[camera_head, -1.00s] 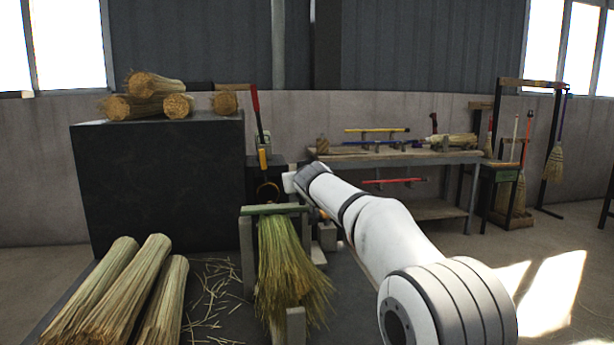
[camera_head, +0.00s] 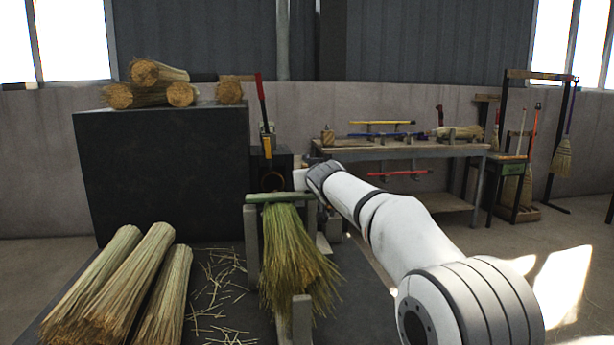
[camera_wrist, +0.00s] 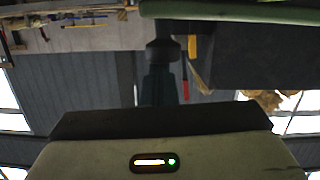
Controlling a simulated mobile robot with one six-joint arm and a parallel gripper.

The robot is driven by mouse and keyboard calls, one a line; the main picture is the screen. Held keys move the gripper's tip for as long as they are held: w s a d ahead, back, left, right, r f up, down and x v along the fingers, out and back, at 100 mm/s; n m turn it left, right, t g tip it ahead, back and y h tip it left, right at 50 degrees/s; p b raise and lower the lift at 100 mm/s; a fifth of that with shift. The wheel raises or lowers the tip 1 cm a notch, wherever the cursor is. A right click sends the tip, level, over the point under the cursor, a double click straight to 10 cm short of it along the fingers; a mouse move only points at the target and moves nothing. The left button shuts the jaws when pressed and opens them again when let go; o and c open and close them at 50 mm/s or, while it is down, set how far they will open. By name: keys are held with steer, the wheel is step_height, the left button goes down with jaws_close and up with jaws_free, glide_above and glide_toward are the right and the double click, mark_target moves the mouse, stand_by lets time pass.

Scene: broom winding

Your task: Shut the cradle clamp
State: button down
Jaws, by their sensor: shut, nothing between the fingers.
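The cradle stands at the front middle in the head view, with a pale post (camera_head: 251,245) at its left. Its green clamp bar (camera_head: 281,197) lies level across the top, over the neck of a green-yellow broom bundle (camera_head: 292,255) that hangs fanned toward me. I cannot tell whether the bar is latched. In the wrist view a green bar (camera_wrist: 230,12) crosses the top right. My gripper (camera_wrist: 163,48) shows there as dark fingers, shut and empty, just below the bar's left end. In the head view my arm's wrist is right of the bar and the fingers are hidden.
Straw bundles (camera_head: 125,285) lie at the front left beside loose straw. A big dark block (camera_head: 165,175) with more bundles stands behind. A wooden workbench (camera_head: 400,152) with coloured handles is at the back right. Floor at the right is open.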

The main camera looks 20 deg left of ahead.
steer(key=s+d+r, duration=0.6)
steer(key=s, duration=0.2)
steer(key=s+d+m+g+h+p, duration=0.2)
steer(key=s+d+h+p, duration=0.35)
steer(key=d, duration=0.95)
steer(key=s+d+m+g+h+p, duration=0.25)
steer(key=d+p, duration=0.65)
steer(key=d, duration=0.6)
steer(key=s+d+f+m+g+p, duration=0.1)
steer(key=s+d+p, duration=0.4)
steer(key=s, duration=0.7)
steer(key=s+d+f+m+g+p, duration=0.2)
steer(key=s+d+f+g+p, duration=0.2)
steer(key=s+d, duration=0.3)
steer(key=s+g+p, duration=0.1)
steer(key=s, duration=0.4)
steer(key=shift+s+d+f, duration=0.25)
steer(key=shift+d+f, duration=0.05)
steer(key=shift+f, duration=0.05)
